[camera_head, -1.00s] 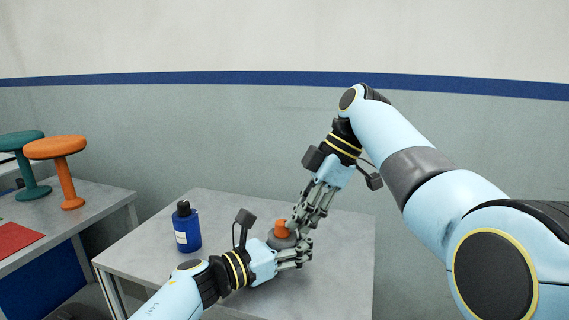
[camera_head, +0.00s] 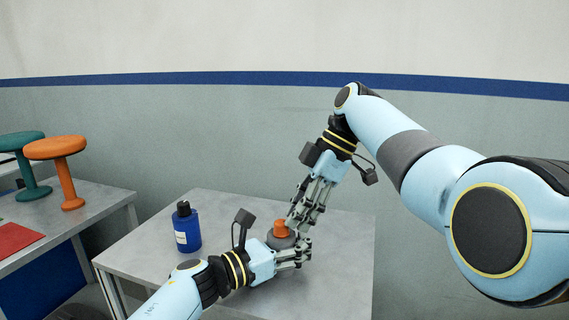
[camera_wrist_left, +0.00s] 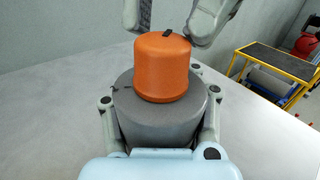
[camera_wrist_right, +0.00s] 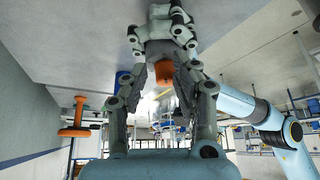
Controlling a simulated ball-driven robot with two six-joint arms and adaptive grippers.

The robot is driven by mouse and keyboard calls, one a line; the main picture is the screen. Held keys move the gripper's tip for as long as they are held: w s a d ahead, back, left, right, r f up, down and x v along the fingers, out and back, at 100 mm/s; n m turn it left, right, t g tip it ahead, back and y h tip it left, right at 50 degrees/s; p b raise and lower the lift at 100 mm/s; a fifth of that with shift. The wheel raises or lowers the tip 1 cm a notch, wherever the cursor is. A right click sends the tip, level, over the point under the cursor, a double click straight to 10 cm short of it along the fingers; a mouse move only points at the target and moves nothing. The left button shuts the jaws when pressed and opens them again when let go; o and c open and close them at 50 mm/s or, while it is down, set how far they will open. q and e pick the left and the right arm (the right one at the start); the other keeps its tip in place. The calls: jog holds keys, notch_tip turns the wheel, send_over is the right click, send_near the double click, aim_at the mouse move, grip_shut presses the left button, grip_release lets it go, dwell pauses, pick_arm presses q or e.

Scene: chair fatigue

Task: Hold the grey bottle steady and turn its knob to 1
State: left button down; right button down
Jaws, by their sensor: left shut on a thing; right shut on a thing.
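The grey bottle (camera_wrist_left: 150,118) stands upright on the table, with an orange knob (camera_wrist_left: 161,68) on top that bears a small dark mark on its upper rim. In the head view the knob (camera_head: 282,228) shows above the bottle, which is partly hidden by my grippers. My left gripper (camera_head: 296,252) is shut on the bottle's body, with a finger on either side. My right gripper (camera_head: 297,222) comes down from above right and is shut on the knob. Its fingers flank the knob (camera_wrist_right: 164,70) in the right wrist view. Any numbers on the bottle are not readable.
A blue bottle (camera_head: 187,227) with a dark cap stands on the same grey table (camera_head: 135,248), left of my grippers. A side table at the left holds an orange stool (camera_head: 58,150), a teal stool (camera_head: 30,182) and a red sheet (camera_head: 14,238). The table's right part is clear.

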jog(key=shift+w+a+f, duration=0.1)
jog(key=shift+f, duration=0.05)
jog(key=shift+w+d, duration=0.15)
jog(key=shift+d, duration=0.15)
notch_tip(320, 180, up, 6)
dwell(0.7)
jog(key=shift+s+d+f, duration=0.1)
jog(key=shift+s+f, duration=0.3)
jog(key=shift+f, duration=0.6)
jog(key=shift+s+d+f, duration=0.1)
jog(key=shift+s+f, duration=0.3)
jog(key=shift+f, duration=0.55)
jog(key=shift+s+f, duration=0.4)
jog(key=shift+f, duration=0.6)
jog(key=shift+a, duration=0.35)
jog(key=shift+w, duration=0.3)
